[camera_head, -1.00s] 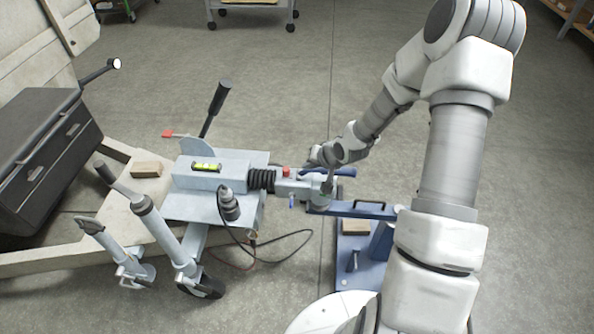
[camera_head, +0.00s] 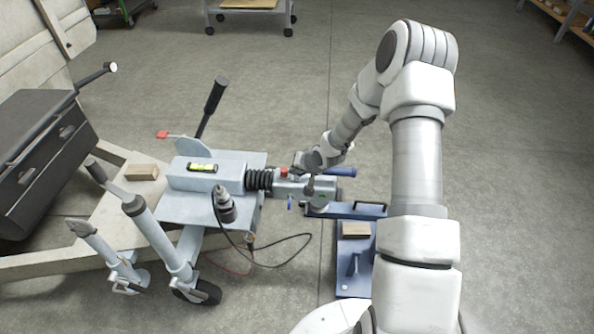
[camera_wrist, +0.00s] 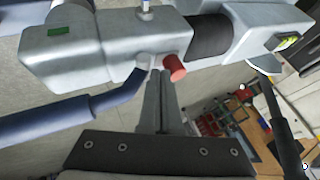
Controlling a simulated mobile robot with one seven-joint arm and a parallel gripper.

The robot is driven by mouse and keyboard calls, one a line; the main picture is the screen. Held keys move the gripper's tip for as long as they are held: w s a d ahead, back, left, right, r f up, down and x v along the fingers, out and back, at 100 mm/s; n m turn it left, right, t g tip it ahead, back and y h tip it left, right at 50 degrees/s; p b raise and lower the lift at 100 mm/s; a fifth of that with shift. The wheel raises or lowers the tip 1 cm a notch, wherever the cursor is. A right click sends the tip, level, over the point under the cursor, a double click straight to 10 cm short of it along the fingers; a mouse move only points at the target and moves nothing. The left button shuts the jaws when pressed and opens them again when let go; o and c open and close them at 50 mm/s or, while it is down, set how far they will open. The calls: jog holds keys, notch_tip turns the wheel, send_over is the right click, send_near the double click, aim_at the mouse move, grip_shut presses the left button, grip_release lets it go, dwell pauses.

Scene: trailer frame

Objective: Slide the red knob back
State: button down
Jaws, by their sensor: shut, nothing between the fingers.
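The red knob (camera_head: 284,172) is a small cylinder on the grey coupling head, just right of the black bellows. In the wrist view the red knob (camera_wrist: 175,68) sticks out from the side of the grey housing (camera_wrist: 110,50). My gripper (camera_head: 296,168) is just right of the knob in the head view. In the wrist view my gripper (camera_wrist: 160,74) has its fingers together and empty, with the tips right beside the knob's left side. I cannot tell whether they touch it. The knob's base is partly hidden by the fingertips.
A blue-handled lever (camera_wrist: 60,115) runs close to the left of my fingers in the wrist view. The black bellows (camera_head: 259,180) lies left of the knob. A drill (camera_head: 226,207) with a cable and a spirit level (camera_head: 202,168) rest on the grey drawbar unit.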

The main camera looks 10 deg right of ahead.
jog(key=shift+w+a+b, duration=0.2)
jog(key=shift+a, duration=0.4)
jog(key=shift+w+a+b, duration=0.15)
jog(key=shift+a, duration=0.6)
jog(key=shift+w+r, duration=0.1)
jog(key=shift+r, duration=0.1)
